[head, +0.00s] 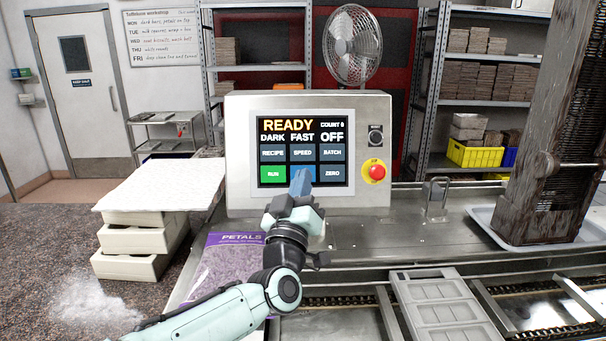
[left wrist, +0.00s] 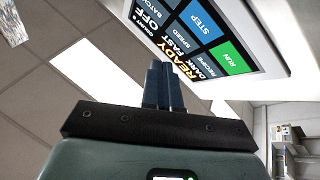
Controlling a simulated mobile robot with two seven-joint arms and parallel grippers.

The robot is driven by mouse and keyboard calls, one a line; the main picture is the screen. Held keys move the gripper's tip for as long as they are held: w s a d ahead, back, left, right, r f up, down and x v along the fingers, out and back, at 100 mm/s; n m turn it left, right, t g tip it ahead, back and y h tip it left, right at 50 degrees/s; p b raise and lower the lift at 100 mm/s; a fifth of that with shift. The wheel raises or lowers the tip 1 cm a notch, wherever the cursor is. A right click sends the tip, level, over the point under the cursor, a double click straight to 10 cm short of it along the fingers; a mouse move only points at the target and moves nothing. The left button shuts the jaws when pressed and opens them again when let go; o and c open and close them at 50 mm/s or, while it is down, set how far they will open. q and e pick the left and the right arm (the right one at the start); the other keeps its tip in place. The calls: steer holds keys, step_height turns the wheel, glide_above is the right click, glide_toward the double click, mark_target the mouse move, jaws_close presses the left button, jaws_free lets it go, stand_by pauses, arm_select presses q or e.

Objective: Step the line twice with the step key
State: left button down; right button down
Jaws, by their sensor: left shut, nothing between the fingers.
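The control panel (head: 378,102) stands at the back of the steel table, with a lit screen (head: 303,148) reading READY, DARK, FAST, OFF; the count digit is too small to read surely. The blue step key (head: 312,175) is in the bottom row between RUN and ZERO, partly hidden by my left gripper (head: 300,178). In the left wrist view the STEP key (left wrist: 201,20) shows clearly beyond the gripper (left wrist: 160,70). My left gripper is shut and empty, its fingertips in front of the key. I cannot tell whether they touch it. My right gripper is not in view.
A red stop button (head: 374,171) and a dark switch (head: 376,136) sit right of the screen. A PETALS bag (head: 225,270) lies left of my arm. A mould (head: 440,310) rests on the chain line at the front. A tray (head: 490,222) stands right.

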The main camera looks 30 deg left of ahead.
arm_select(q)
steer(key=shift+w+a+f, duration=0.3)
steer(key=shift+w+a, duration=0.15)
steer(key=shift+w, duration=0.3)
steer(key=shift+w+a+f, duration=0.3)
steer(key=shift+w+a, duration=0.2)
steer(key=shift+w, duration=0.3)
steer(key=shift+w+a+f, duration=0.3)
steer(key=shift+w+a, duration=0.15)
steer(key=shift+w, duration=0.3)
steer(key=shift+w+a+f, duration=0.15)
steer(key=shift+w, duration=0.15)
stand_by(0.3)
steer(key=shift+w+a+b, duration=0.2)
steer(key=shift+w+b, duration=0.05)
steer(key=shift+b, duration=0.05)
stand_by(0.6)
steer(key=shift+s+d, duration=0.1)
steer(key=shift+s+d+b, duration=0.3)
steer(key=shift+s, duration=0.2)
